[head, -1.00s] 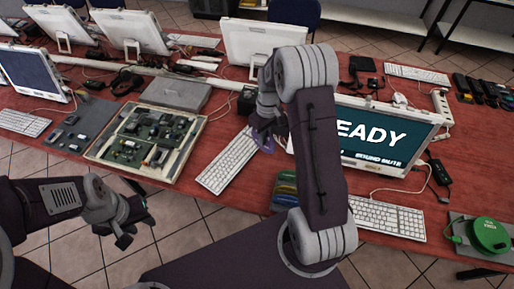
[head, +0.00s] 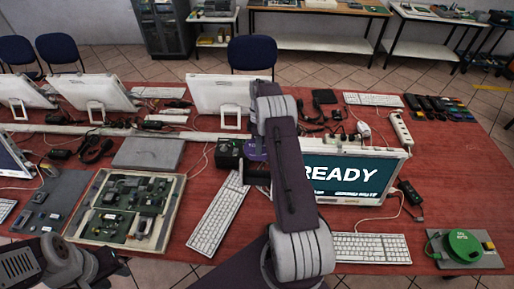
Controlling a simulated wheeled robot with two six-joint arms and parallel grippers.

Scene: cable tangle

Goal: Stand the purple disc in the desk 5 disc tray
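The purple disc (head: 257,149) shows beside my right forearm, at the back edge of the table's middle, close to the right of a small black box (head: 228,153). My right gripper (head: 256,168) is at the disc and appears shut on it; my arm hides most of the fingers. I cannot tell whether the disc touches anything else. No label identifies the desk 5 disc tray; I cannot tell whether the black box is it. My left gripper (head: 112,267) is low at the left, away from the disc; its finger opening is unclear.
A keyboard (head: 218,218) lies in front of the black box. A monitor reading "READY" (head: 350,176) stands right of my arm, with another keyboard (head: 370,248) before it. A framed circuit board (head: 125,208) lies left. A green reel (head: 462,246) is at the right.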

